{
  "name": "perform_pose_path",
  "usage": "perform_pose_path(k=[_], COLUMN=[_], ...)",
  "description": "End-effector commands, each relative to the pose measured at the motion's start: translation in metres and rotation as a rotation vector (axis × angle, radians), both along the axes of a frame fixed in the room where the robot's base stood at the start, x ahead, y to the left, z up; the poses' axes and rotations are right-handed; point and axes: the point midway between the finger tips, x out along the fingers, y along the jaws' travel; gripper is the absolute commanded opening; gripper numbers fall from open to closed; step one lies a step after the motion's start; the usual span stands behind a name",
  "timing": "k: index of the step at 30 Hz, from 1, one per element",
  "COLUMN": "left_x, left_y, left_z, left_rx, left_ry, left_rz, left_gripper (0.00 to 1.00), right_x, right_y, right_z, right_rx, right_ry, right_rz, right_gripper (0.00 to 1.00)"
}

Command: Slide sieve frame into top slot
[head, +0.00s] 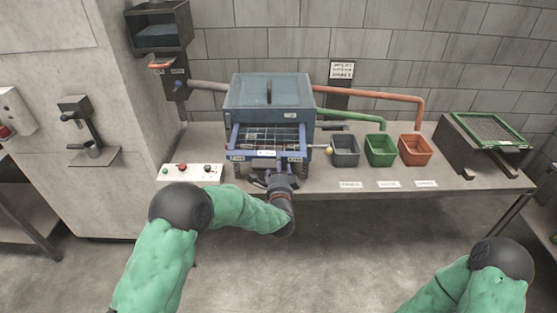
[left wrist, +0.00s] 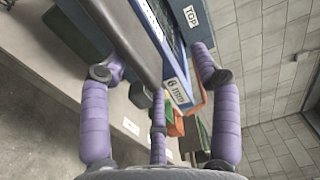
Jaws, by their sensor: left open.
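The sieve frame (head: 268,137) has a dark mesh and a blue rim with a white label at its front. It lies flat in the front opening of the blue screening machine (head: 270,92), its front part showing outside the housing. In the left wrist view its "6 mm" label (left wrist: 178,90) shows beside a "TOP" label (left wrist: 191,15) on the machine. My left gripper (head: 276,182) is just in front of and below the frame's front edge. Its purple fingers (left wrist: 158,75) are spread apart; I cannot tell if any touches the frame. My right gripper is out of view.
Grey (head: 345,151), green (head: 381,150) and orange (head: 415,150) bins stand right of the machine. A green-rimmed mesh frame (head: 492,130) rests on a dark stand at the far right. A button panel (head: 190,173) lies left of the machine. Pipes run along the back.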

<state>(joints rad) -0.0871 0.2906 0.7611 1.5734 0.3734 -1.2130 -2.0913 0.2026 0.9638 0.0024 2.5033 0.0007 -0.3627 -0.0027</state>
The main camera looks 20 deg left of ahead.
Motion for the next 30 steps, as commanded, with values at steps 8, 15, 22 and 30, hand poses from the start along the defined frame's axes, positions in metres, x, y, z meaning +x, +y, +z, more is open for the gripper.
perform_pose_path(k=[8, 15, 22, 30], left_x=[-0.052, -0.073, -0.076, -0.076], left_y=[-0.016, -0.022, -0.023, -0.023], left_z=[-0.001, -0.001, -0.001, -0.002], left_rx=[0.002, 0.001, 0.001, -0.025], left_ry=[-0.002, -0.003, -0.004, -0.011], left_rz=[-0.003, 0.000, 0.000, -0.001], left_gripper=[0.62, 0.62, 0.62, 0.17], right_x=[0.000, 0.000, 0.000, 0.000], right_y=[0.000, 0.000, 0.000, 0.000], right_z=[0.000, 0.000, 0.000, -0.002], right_rx=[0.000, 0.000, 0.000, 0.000], right_ry=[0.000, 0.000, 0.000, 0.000], right_rz=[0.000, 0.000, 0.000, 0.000], right_gripper=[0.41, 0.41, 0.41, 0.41])
